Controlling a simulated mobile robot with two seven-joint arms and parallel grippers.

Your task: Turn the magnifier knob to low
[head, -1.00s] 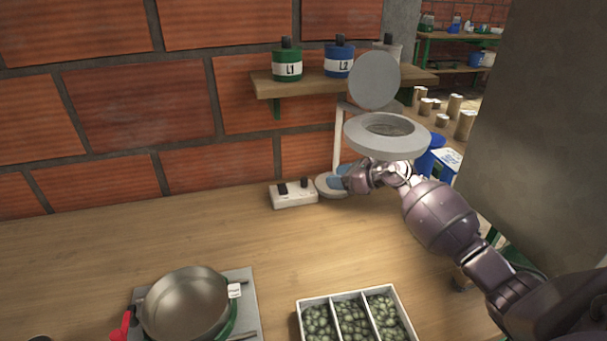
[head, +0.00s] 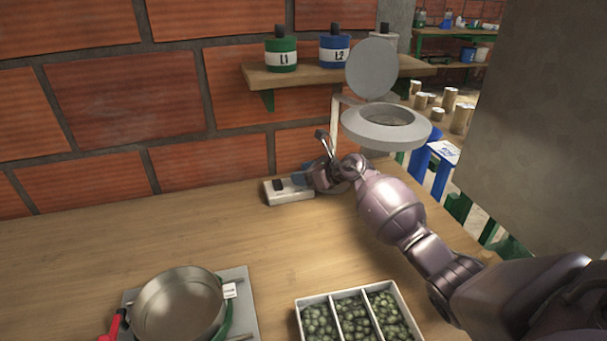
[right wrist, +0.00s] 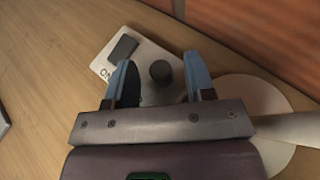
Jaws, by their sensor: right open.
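The magnifier's control box (head: 289,195) is white and sits on the table near the brick wall. The right wrist view shows this box (right wrist: 105,68) with a dark rocker switch (right wrist: 123,48) marked "ON" and a dark round knob (right wrist: 160,71). My right gripper (right wrist: 159,62) is open, with one blue-tipped finger on each side of the knob; I cannot tell whether they touch it. In the head view the right gripper (head: 304,178) hides the knob. The magnifier (head: 387,129) stands behind my right arm with its round lid (head: 371,70) raised. My left gripper is out of view.
The magnifier's round white base (right wrist: 250,96) is close to the right finger. A shelf (head: 320,76) holds the L1 (head: 281,52) and L2 (head: 334,53) canisters. A pot (head: 178,308) and a divided tray (head: 300,311) of green beans stand in front. The middle table is clear.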

